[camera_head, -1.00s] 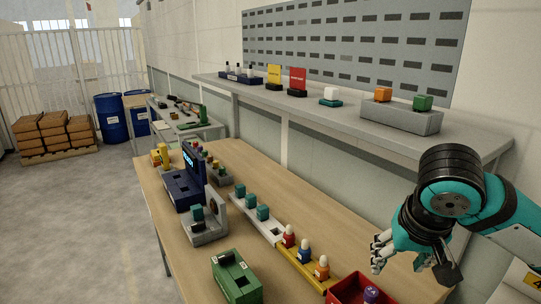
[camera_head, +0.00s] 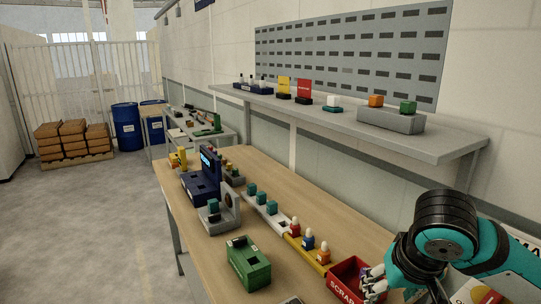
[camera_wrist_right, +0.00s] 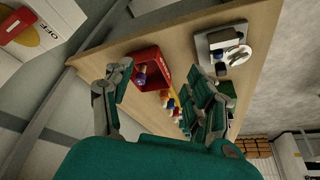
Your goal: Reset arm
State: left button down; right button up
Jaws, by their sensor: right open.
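My right gripper (camera_head: 374,284) shows at the lower right of the head view, by the right side of the red scrap bin (camera_head: 343,284). In the right wrist view its fingers (camera_wrist_right: 160,90) are spread apart with nothing between them that they touch. The red bin (camera_wrist_right: 150,54) lies beyond the fingers there, with a purple item (camera_wrist_right: 140,76) in it. My left gripper is in neither view.
The wooden bench (camera_head: 290,188) carries a green box (camera_head: 249,264), a yellow holder (camera_head: 306,253) with several coloured pieces, a white rail (camera_head: 268,211) and a grey fixture (camera_head: 217,219). A shelf (camera_head: 440,143) overhangs the bench's back. The floor (camera_head: 90,220) at left is clear.

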jog(key=s+a+f+n+y, duration=0.25)
jog(key=a+f, duration=0.25)
jog(key=f, duration=0.3)
jog(key=s+a+f+n+y, duration=0.1)
jog(key=s+a+f+n, duration=0.2)
jog(key=f, duration=0.5)
jog(key=s+d+f+m+h, duration=0.1)
jog(key=s+d+f, duration=0.3)
jog(key=s+f, duration=0.25)
jog(key=s+d+f+m+h, duration=0.1)
jog(key=s+d+f+h, duration=0.15)
jog(key=s+f, duration=0.45)
jog(key=s+d+f+g, duration=0.1)
jog(key=s+f+g, duration=0.15)
jog(key=f, duration=2.25)
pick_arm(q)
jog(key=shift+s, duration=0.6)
pick_arm(e)
jog(key=s+d+f, duration=0.3)
jog(key=s+f, duration=1.3)
jog(key=s, duration=0.1)
jog(key=shift+s+f+g, duration=0.15)
jog(key=shift+s+g, duration=0.05)
jog(key=shift+g, duration=0.25)
jog(key=shift+d, duration=0.1)
